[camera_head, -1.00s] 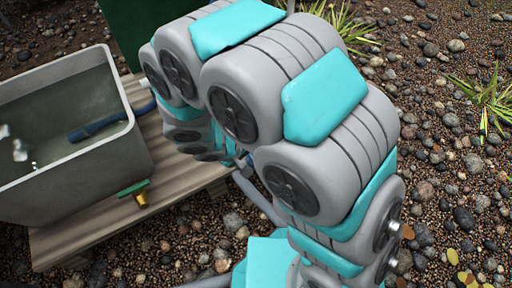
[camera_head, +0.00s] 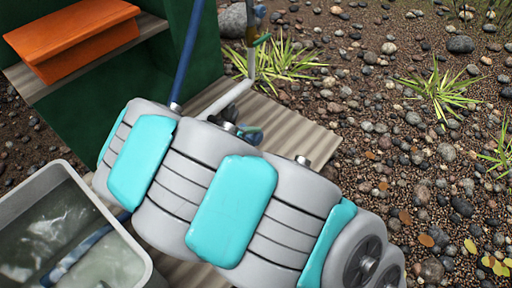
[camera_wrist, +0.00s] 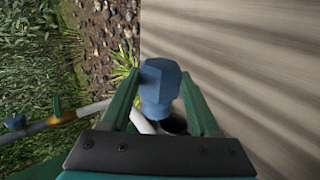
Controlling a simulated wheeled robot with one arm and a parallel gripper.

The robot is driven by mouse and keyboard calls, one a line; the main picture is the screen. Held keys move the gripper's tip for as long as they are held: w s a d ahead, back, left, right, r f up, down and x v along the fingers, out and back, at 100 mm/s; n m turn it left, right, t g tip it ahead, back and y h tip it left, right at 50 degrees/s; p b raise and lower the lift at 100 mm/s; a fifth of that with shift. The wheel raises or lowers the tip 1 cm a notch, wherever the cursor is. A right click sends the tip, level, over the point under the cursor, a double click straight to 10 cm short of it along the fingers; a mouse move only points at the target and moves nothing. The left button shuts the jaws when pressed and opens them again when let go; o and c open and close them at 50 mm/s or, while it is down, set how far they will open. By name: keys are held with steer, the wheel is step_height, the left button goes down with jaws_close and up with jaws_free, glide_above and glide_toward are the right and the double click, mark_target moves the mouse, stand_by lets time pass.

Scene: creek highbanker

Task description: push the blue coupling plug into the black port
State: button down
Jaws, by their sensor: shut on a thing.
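In the wrist view, my gripper (camera_wrist: 161,78) has its two green fingers on either side of the blue coupling plug (camera_wrist: 160,84) and is shut on it. The plug has a faceted blue head and a narrower lower part. A dark round opening (camera_wrist: 175,124), which looks like the black port, lies just below the plug in the picture, partly covered by it. I cannot tell whether the plug touches it. A white pipe (camera_wrist: 142,121) lies beside them.
In the head view, a grey tub of water (camera_head: 125,243) stands lower left. A green structure (camera_head: 203,55) with an orange tray (camera_head: 75,38) stands behind my arm. A ridged board (camera_head: 290,130) extends right. A blue pipe (camera_head: 188,50) rises by the structure. Gravel and grass lie right.

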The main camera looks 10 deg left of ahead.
steer(key=shift+w+a, duration=0.15)
steer(key=shift+w, duration=0.1)
steer(key=w+a+f+b, duration=0.1)
steer(key=w+a+f, duration=0.1)
steer(key=f, duration=0.3)
steer(key=shift+a, duration=0.55)
steer(key=shift+w+a+r, duration=0.1)
steer(key=shift+w+a, duration=0.2)
steer(key=shift+a, duration=0.3)
steer(key=shift+w+a, duration=0.3)
steer(key=shift+a, duration=0.25)
stand_by(1.5)
steer(key=shift+w+a, duration=0.15)
steer(key=shift+a, duration=0.15)
steer(key=shift+w+a+b, duration=0.4)
steer(key=shift+a, duration=0.2)
stand_by(1.3)
stand_by(0.5)
steer(key=shift+c, duration=0.2)
jaws_free()
steer(key=shift+s, duration=0.1)
